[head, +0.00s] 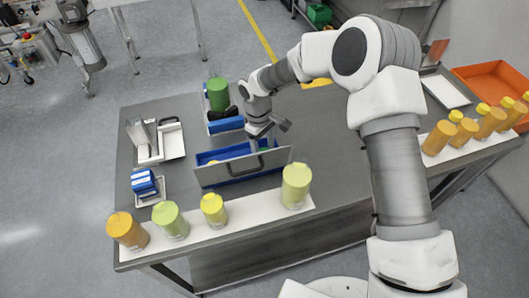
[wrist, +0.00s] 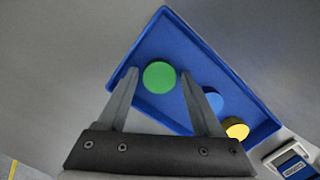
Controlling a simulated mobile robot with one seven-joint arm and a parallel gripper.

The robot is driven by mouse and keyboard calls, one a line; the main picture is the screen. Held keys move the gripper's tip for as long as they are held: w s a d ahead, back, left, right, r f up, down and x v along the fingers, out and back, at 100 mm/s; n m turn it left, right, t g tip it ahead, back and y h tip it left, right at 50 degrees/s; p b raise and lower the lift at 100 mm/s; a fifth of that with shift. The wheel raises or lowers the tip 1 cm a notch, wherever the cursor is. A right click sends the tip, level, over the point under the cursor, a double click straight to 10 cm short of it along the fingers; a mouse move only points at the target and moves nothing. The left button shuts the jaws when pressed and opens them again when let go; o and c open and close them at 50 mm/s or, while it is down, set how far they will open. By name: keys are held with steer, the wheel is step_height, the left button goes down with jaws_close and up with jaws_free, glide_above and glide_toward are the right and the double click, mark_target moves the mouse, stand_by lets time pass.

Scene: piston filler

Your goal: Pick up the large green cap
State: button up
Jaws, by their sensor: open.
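The large green cap (wrist: 159,76) is a round green disc inside the blue tray (wrist: 240,72), near one end of it in the wrist view. My gripper (wrist: 158,73) is open and empty, its two fingertips on either side of the green cap in that view. The gap in height between fingers and cap is hard to tell. A blue cap (wrist: 211,101) and a yellow cap (wrist: 236,129) lie in the same tray. In the head view my gripper (head: 254,144) points down over the tray (head: 232,177), whose front wall and the gripper mostly hide the caps.
Bottles stand along the table's front edge, including a pale green one (head: 296,186) close to the tray. A green cylinder (head: 218,94) stands behind. Small trays and blue boxes (head: 144,182) are at left. More orange bottles (head: 439,138) are at right. The table's middle right is clear.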

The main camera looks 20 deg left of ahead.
jaws_close()
steer(key=shift+r, duration=0.15)
